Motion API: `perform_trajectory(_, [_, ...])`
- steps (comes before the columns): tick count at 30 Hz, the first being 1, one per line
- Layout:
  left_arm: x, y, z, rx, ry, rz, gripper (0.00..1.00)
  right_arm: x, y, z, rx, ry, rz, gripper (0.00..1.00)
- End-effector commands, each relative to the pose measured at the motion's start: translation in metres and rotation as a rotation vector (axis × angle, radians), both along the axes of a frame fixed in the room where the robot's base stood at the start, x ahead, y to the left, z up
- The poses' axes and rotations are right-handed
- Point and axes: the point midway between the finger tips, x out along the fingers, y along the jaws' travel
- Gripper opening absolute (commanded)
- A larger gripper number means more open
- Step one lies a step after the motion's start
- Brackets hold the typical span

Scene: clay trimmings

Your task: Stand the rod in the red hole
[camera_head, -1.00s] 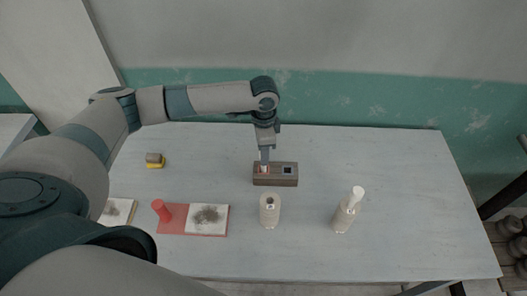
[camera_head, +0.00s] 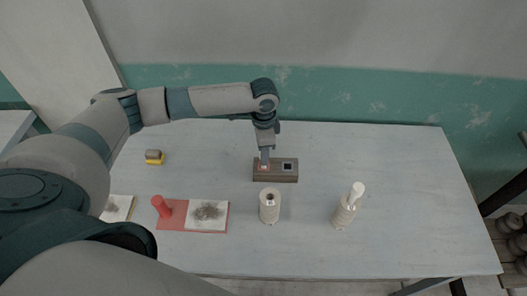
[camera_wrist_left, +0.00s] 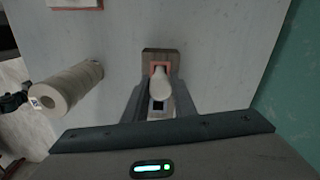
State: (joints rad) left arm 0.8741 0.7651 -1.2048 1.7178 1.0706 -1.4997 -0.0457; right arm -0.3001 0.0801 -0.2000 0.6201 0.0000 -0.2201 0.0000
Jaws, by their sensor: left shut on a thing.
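The dark wooden block (camera_head: 276,177) lies on the table, with a red-rimmed hole (camera_head: 264,166) at its left and a dark hole (camera_head: 287,166) at its right. My left gripper (camera_head: 265,160) points down over the red hole, with its fingertips close to the block top. It is shut on the pale rod (camera_wrist_left: 160,86), which shows between the fingers in the left wrist view. The red rim (camera_wrist_left: 160,67) shows around the rod there. The rod's lower end is hidden, so its depth in the hole cannot be told. My right gripper is not in view.
A pale cylinder (camera_head: 269,208) stands in front of the block, and a bottle-like holder (camera_head: 345,212) stands to its right. A yellow-based sponge (camera_head: 155,160) lies left. The right tabletop is clear.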

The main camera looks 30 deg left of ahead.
Motion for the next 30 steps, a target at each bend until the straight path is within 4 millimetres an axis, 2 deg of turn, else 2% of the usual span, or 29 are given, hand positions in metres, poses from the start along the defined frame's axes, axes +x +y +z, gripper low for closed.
perform_trajectory(17, [0.0, 0.0, -0.012, 0.0, 0.0, 0.0, 0.0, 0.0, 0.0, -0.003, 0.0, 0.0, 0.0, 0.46])
perform_trajectory(18, [0.0, 0.0, -0.011, 0.0, 0.0, 0.0, 0.31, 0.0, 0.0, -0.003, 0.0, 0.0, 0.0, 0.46])
perform_trajectory(20, [0.0, 0.0, -0.011, 0.0, 0.0, 0.0, 0.46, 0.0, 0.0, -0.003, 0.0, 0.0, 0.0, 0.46])
perform_trajectory(30, [0.0, 0.0, -0.011, 0.0, 0.0, 0.0, 0.46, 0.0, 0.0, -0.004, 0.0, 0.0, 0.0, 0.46])
